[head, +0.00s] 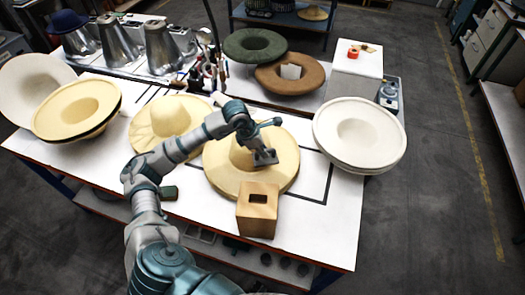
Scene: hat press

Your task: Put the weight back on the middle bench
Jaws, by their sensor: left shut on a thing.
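My left gripper (262,150) reaches over the cream hat (222,172) in the middle of the white-topped bench (335,235). It is shut on a small grey thing, seemingly the weight (266,158), which looks low over the right side of the hat's crown. The fingers partly hide it, and I cannot tell whether it touches the hat. My right gripper is not in view.
A tan box with a slot (258,212) stands at the bench's front edge, close below the gripper. Another cream hat (172,121) lies left, a white hat (359,134) right. Green (254,45) and brown (290,77) hats lie behind. The bench's front right is bare.

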